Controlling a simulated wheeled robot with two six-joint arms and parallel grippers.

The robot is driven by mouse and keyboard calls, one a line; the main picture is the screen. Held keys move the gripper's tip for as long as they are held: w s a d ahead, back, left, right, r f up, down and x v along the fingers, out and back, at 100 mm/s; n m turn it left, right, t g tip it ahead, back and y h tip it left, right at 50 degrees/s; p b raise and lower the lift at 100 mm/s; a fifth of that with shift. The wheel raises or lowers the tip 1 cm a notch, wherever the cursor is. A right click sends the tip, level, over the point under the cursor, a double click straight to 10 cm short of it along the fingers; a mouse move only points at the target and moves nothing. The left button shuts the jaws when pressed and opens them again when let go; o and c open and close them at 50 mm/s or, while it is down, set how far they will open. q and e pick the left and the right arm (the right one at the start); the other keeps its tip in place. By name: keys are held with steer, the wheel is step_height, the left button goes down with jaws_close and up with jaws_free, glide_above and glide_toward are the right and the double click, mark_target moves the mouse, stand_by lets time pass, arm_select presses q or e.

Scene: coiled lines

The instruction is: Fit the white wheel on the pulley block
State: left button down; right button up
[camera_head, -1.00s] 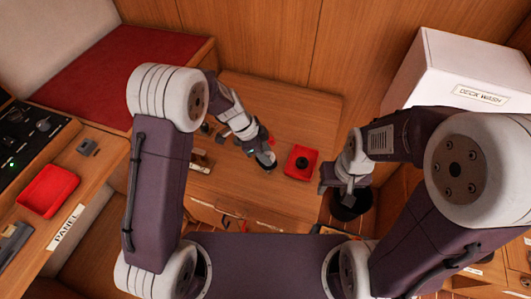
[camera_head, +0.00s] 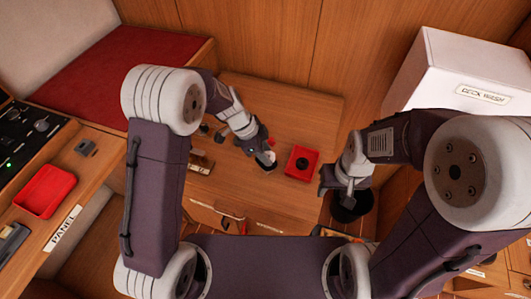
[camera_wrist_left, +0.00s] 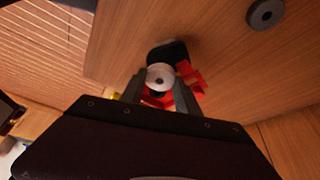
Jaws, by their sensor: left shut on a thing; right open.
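My left gripper (camera_head: 264,160) is shut on the white wheel (camera_head: 269,157) above the wooden table. In the left wrist view the white wheel (camera_wrist_left: 160,77) shows its flat face and centre hole between the two fingers (camera_wrist_left: 160,92). A red piece (camera_wrist_left: 190,76) and a black piece (camera_wrist_left: 168,52) show just beyond the wheel. They may be the pulley block, but I cannot tell whether the wheel touches them. In the head view only a bit of red (camera_head: 271,143) shows past my left gripper. My right gripper (camera_head: 347,192) is open, over a black round container.
A red tray (camera_head: 290,171) holding a dark round part (camera_head: 302,163) is right of my left gripper. A small brown-and-white object (camera_head: 200,164) lies to the left. A grey disc (camera_wrist_left: 265,13) lies on the wood. The black container (camera_head: 350,208) stands beside the table. Bare table lies behind the tray.

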steer(key=shift+f, duration=0.1)
steer(key=shift+f+b, duration=0.2)
steer(key=shift+b, duration=0.15)
steer(key=shift+f, duration=0.1)
steer(key=shift+f+b, duration=0.25)
steer(key=shift+b, duration=0.05)
steer(key=shift+f, duration=0.1)
stand_by(0.5)
steer(key=shift+f+b, duration=0.2)
steer(key=shift+b, duration=0.15)
steer(key=shift+f, duration=0.3)
steer(key=shift+f+b, duration=0.15)
steer(key=shift+b, duration=0.25)
